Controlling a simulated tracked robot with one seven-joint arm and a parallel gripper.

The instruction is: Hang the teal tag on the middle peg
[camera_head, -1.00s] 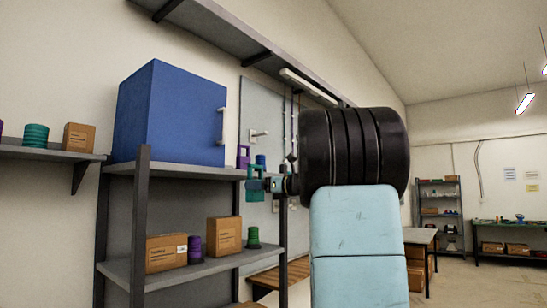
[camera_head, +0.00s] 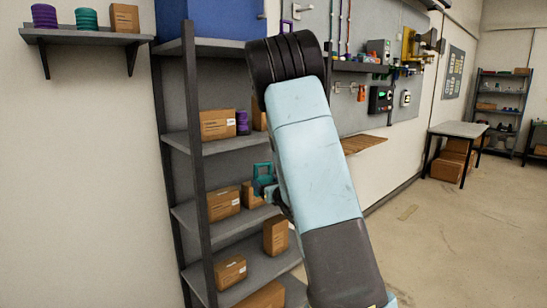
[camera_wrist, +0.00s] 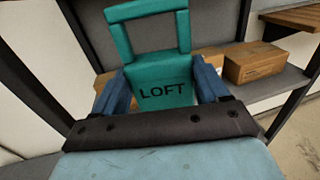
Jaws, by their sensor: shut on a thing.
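The teal tag (camera_wrist: 165,93), marked LOFT, has a square open loop at its top. My gripper (camera_wrist: 160,88) is shut on its body, with one blue finger at each side. In the head view the tag (camera_head: 263,173) and my gripper (camera_head: 266,190) show left of my arm, in front of the shelf rack. A pale peg (camera_head: 302,7) shows at the top edge, on the wall board (camera_head: 345,100). A purple item (camera_head: 286,25) is just below and left of it, partly hidden by my arm. I cannot tell which peg is the middle one.
The shelf rack (camera_head: 196,150) holds several cardboard boxes (camera_head: 217,125) and a blue cabinet (camera_head: 212,18), close to my arm. A wall shelf (camera_head: 80,38) is at the upper left. A wooden bench (camera_head: 362,144) juts out at the right. Open floor (camera_head: 440,235) lies right of my arm.

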